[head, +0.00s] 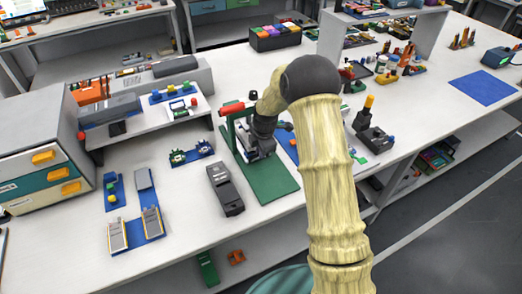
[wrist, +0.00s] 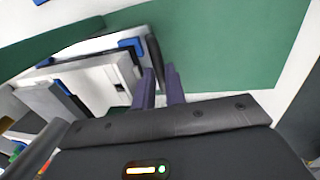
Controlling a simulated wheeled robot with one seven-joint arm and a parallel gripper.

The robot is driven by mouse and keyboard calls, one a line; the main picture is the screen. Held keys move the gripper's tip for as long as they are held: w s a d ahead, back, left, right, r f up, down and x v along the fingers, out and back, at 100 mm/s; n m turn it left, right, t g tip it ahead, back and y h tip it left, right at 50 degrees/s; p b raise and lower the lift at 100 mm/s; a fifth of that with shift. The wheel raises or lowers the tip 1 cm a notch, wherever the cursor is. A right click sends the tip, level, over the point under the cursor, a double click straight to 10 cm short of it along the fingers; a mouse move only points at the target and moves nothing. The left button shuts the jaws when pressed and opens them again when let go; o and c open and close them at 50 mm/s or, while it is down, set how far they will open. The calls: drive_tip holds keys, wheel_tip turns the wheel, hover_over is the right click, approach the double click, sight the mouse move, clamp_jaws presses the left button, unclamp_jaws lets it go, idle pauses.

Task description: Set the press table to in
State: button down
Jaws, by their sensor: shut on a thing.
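The press stands on a green base plate (head: 275,188) in the middle of the bench, with a green frame and a red handle (head: 233,107). The plate also fills much of the wrist view (wrist: 225,45). The press table (wrist: 95,80) is a pale block with blue parts, left of my fingers in the wrist view. My gripper (wrist: 159,76) has its two purple fingers at a thin dark upright bar (wrist: 155,55) at the table's edge and is shut on it. In the head view my arm hides part of the press, and the exact grip is hidden.
A dark grey device (head: 225,189) lies left of the green plate. A black stand with a yellow top (head: 369,103) is to the right. Blue trays with pouch cells (head: 152,222) are at the front left, near a low white shelf (head: 150,122).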

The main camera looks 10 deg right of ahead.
drive_tip(key=shift+w+d+r+t, duration=0.2)
drive_tip(key=shift+w+d+t, duration=0.1)
drive_tip(key=shift+w, duration=0.05)
drive_tip(key=c, duration=1.5)
unclamp_jaws()
drive_tip(key=shift+f, duration=0.1)
drive_tip(key=shift+o, duration=0.2)
drive_tip(key=shift+s+a, duration=0.15)
drive_tip(key=shift+a, duration=0.25)
drive_tip(key=shift+d, duration=0.1)
drive_tip(key=a+v, duration=0.1)
drive_tip(key=v, duration=1.6)
drive_tip(key=shift+d+b, duration=0.4)
drive_tip(key=shift+d, duration=0.05)
